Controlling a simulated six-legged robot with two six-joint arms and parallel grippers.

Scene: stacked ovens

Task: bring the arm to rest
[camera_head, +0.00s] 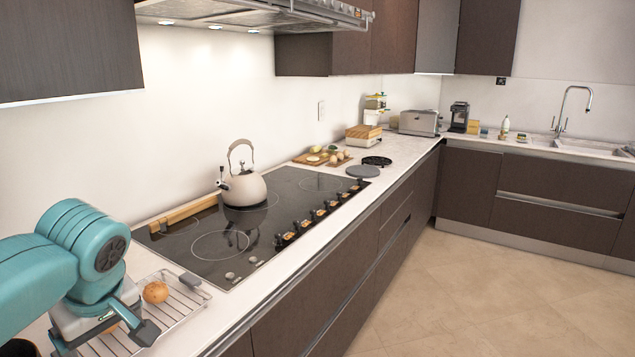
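My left arm comes in from the left edge, teal, bent at its joint. My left gripper (140,322) is at the lower left, low over the wire rack on the counter. Its fingers are small and partly hidden, and I cannot tell whether they are open or shut. A round brown bread roll (155,292) sits on the wire rack (178,311), just behind and right of the gripper. I cannot tell whether they touch. My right gripper is not in view.
The black cooktop (205,262) lies beyond the rack, with a cream kettle (243,188) on it. A cutting board (318,159) with food, a toaster (419,123) and a coffee machine (459,117) stand farther back. The floor (490,290) at right is clear.

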